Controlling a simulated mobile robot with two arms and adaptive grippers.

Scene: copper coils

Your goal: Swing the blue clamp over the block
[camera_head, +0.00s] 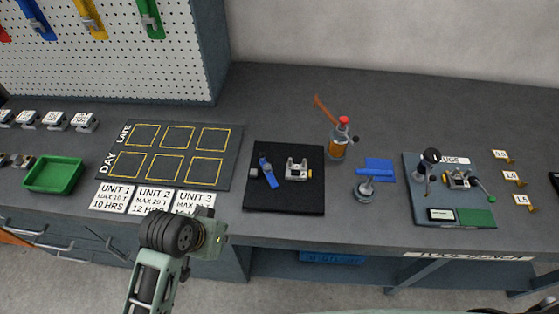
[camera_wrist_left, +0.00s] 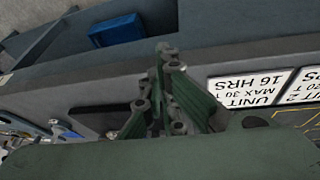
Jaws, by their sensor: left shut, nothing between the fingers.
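The blue clamp (camera_head: 267,171) lies on a black mat (camera_head: 285,205), left of the silvery metal block (camera_head: 297,171). The clamp is beside the block, with a gap between them. My left gripper (camera_head: 213,240) is in front of the bench edge, left of and nearer than the mat, apart from clamp and block. It is shut and empty. Its fingers also show in the left wrist view (camera_wrist_left: 172,92), with part of the mat (camera_wrist_left: 98,118) beyond them. My right gripper is not in view.
Right of the mat stand an amber bottle with a red top (camera_head: 339,140), a metal stand (camera_head: 366,187) and a gauge board (camera_head: 425,205). Left are unit cards (camera_head: 152,199), a marked grid board (camera_head: 230,160) and a green tray (camera_head: 54,175). The bench behind the mat is clear.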

